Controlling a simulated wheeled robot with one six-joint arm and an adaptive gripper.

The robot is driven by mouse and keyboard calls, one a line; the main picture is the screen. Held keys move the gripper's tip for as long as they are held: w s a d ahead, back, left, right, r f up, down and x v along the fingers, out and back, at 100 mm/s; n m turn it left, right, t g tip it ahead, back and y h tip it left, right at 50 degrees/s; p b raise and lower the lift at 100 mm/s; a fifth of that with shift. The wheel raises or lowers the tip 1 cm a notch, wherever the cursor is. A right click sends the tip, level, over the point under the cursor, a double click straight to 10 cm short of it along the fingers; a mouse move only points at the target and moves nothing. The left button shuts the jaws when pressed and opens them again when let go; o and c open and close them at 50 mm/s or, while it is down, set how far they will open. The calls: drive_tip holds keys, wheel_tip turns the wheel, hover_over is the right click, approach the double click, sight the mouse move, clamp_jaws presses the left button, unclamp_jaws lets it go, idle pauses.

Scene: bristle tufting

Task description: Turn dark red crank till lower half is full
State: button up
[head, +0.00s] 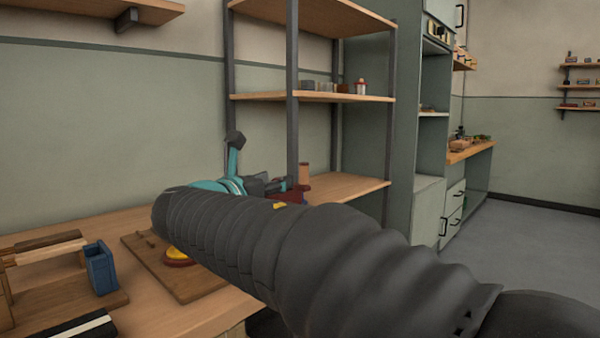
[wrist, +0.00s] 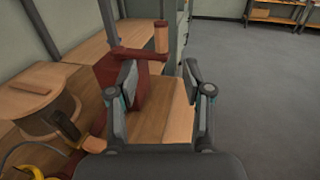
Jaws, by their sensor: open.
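The dark red crank arm (wrist: 140,53) reaches right from the dark red housing (wrist: 122,88) in the wrist view, with an upright wooden handle (wrist: 161,38) at its end. In the head view the handle (head: 304,173) stands above the dark red part (head: 297,195), just past my gripper (head: 272,184). My gripper (wrist: 160,78) is open and empty, and its fingers point toward the handle, which shows ahead between them. A round wooden piece (wrist: 42,105) lies left of the housing. I cannot make out its lower half or any bristles. My arm hides much of the bench in the head view.
A blue box (head: 100,268) and wooden pieces (head: 45,250) stand at the bench's left. A yellow item (head: 178,252) with a dark red base sits on a board (head: 195,284) beside my arm. Shelves (head: 320,97) rise behind; open floor (head: 545,240) lies right.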

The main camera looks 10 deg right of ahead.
sight(302, 170)
drive_tip(key=x, duration=1.3)
drive_tip(key=shift+w+d+f, duration=0.1)
drive_tip(key=shift+w+d, duration=0.05)
clamp_jaws()
